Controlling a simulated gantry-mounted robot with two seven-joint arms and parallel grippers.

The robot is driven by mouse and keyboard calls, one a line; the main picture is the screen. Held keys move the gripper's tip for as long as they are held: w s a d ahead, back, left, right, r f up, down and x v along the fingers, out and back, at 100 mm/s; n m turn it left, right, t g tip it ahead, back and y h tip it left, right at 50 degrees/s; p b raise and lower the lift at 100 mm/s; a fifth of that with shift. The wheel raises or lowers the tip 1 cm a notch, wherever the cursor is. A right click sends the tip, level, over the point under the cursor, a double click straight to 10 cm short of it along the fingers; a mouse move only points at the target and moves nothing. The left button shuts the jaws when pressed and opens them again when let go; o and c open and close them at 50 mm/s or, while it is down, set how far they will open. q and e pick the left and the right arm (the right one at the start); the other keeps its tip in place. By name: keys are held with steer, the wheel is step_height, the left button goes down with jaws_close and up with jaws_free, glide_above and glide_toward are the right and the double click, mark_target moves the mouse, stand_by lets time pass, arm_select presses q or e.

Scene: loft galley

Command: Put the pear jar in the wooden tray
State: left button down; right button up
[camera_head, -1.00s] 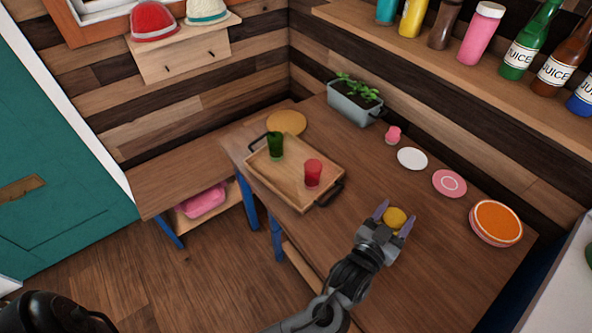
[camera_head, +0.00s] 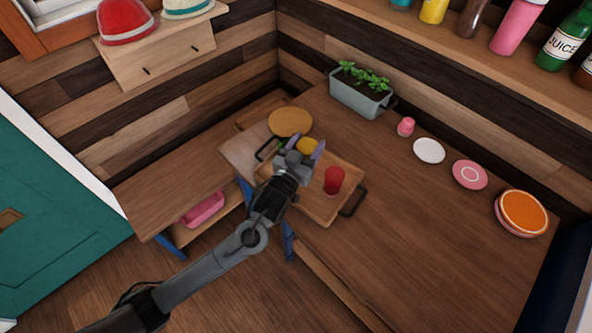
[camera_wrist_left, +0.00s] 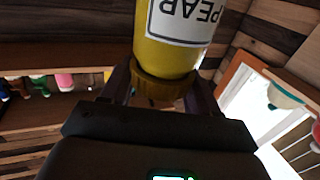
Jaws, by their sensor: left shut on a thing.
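The pear jar is yellow; its round top (camera_head: 308,146) shows between my left gripper's fingers in the head view. In the left wrist view the jar (camera_wrist_left: 180,52) carries a white label reading "PEAR". My left gripper (camera_head: 305,150) is shut on it, at its darker yellow end. The wooden tray (camera_head: 317,215) lies on the table with dark handles. The gripper and jar are over the tray's far-left part in the picture; their height above it is hard to tell. A red cup (camera_head: 334,180) stands in the tray. My right gripper is not in view.
A round tan mat (camera_head: 290,121) lies behind the tray. A planter (camera_head: 360,95), a small pink item (camera_head: 405,126), a white plate (camera_head: 429,150), a pink plate (camera_head: 470,174) and an orange plate (camera_head: 523,212) line the wall side. The table's right part is clear.

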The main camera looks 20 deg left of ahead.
arm_select(q)
steer(key=shift+w+a+f, duration=0.25)
steer(key=shift+w+a, duration=0.25)
steer(key=shift+a, duration=0.05)
step_height(320, 180, down, 5)
steer(key=shift+a+r+b, duration=0.1)
steer(key=shift+b, duration=0.65)
steer(key=shift+f+b, duration=0.55)
steer(key=shift+f, duration=1.55)
steer(key=shift+c, duration=1.3)
jaws_free()
steer(key=shift+f, duration=0.15)
